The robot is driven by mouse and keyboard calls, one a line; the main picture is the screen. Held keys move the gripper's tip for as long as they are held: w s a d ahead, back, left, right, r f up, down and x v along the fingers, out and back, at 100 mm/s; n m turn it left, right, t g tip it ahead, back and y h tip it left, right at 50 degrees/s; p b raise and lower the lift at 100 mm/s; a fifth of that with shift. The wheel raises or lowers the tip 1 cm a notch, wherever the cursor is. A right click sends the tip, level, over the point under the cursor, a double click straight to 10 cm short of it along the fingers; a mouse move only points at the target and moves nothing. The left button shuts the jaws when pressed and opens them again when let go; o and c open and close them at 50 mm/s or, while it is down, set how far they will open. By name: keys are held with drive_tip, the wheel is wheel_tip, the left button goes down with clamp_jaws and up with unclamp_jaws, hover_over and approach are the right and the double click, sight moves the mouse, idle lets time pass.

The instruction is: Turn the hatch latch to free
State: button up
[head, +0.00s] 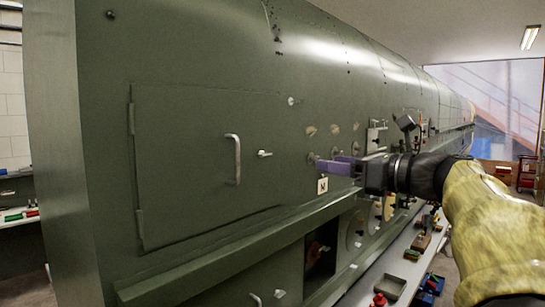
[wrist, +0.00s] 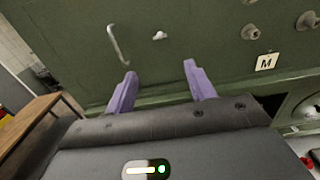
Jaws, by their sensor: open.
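The hatch (head: 190,160) is a flat dark green panel in the fuselage side, and it looks closed. A silver bar handle (head: 235,158) stands upright near its right edge; it also shows in the wrist view (wrist: 118,43). The small silver hatch latch (head: 265,154) sits just right of the handle, pointing roughly sideways. In the wrist view the latch (wrist: 160,35) lies ahead, between the lines of the two fingers and apart from them. My gripper (head: 322,162) has purple fingers, open and empty, right of the latch; its fingers also show in the wrist view (wrist: 158,78).
A white letter plate (head: 322,186) is on the skin below my gripper. Round fittings (wrist: 250,32) stick out to the right of the latch. A ledge (head: 220,245) runs below the hatch. A bench with trays (head: 390,287) stands lower right.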

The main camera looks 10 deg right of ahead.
sight(268, 154)
drive_tip(key=p+x, duration=0.6)
drive_tip(key=x, duration=1)
drive_tip(key=shift+w+a+p, duration=0.1)
drive_tip(key=shift+w+p, duration=0.05)
drive_tip(key=shift+p, duration=0.15)
drive_tip(key=shift+w+a+f, duration=0.1)
drive_tip(key=shift+w+a, duration=0.25)
drive_tip(key=shift+w, duration=0.1)
drive_tip(key=c, duration=1)
